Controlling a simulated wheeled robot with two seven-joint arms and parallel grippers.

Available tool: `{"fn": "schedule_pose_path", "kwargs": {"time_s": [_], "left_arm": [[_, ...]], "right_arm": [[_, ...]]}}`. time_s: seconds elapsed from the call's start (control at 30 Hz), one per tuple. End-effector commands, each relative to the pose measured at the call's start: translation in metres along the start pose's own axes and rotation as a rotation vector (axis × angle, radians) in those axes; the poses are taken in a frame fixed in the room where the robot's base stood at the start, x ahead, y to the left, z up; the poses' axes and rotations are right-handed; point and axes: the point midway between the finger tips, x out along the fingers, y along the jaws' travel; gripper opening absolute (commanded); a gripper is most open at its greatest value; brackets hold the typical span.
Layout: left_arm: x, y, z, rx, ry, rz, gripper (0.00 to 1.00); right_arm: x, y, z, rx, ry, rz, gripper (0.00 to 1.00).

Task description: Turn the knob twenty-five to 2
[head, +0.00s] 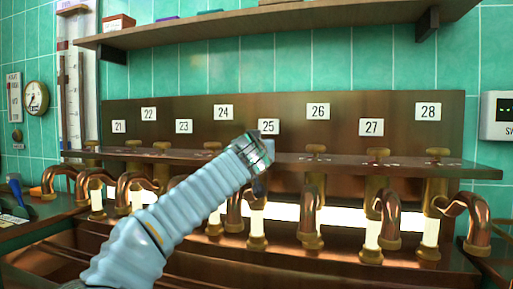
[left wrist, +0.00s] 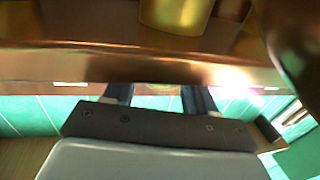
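The "25" label (head: 268,127) is on the copper back panel, just above my left gripper (head: 262,170). The valve knob below that label is hidden behind the gripper in the head view. My left gripper is at the panel's shelf edge. In the left wrist view its two dark fingers (left wrist: 159,94) stand apart. A small brassy patch (left wrist: 158,89) shows between them, partly cut off by the copper edge; I cannot tell whether the fingers touch it. My right gripper is not in view.
Neighbouring brass knobs stand along the copper shelf (head: 470,167), including those under "24" (head: 213,147), "26" (head: 316,149) and "27" (head: 378,153). Curved copper spouts (head: 312,200) hang below. A wooden shelf (head: 270,22) runs overhead. A gauge (head: 36,97) is on the left wall.

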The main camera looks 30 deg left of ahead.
Motion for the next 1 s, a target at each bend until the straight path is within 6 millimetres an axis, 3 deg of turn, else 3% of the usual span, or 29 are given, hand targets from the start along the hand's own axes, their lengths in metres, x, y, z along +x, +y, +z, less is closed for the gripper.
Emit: {"fn": "schedule_pose_path", "kwargs": {"time_s": [0.03,0.17,0.2,0.57,0.77,1.0], "left_arm": [[0.0,0.0,0.0,0.0,0.0,0.0,0.47],[0.0,0.0,0.0,0.0,0.0,0.0,0.27],[0.0,0.0,0.0,0.0,0.0,0.0,0.26],[0.0,0.004,0.003,0.0,0.002,-0.085,0.26],[0.0,0.007,0.001,0.0,0.002,-0.225,0.26],[0.001,0.009,-0.003,0.002,0.001,-0.412,0.26]], "right_arm": [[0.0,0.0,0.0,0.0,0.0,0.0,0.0],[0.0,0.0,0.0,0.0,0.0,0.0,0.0],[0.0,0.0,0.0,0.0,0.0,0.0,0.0],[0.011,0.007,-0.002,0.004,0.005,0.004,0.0],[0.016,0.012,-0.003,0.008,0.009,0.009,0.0],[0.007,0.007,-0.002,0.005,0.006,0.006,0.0]]}}
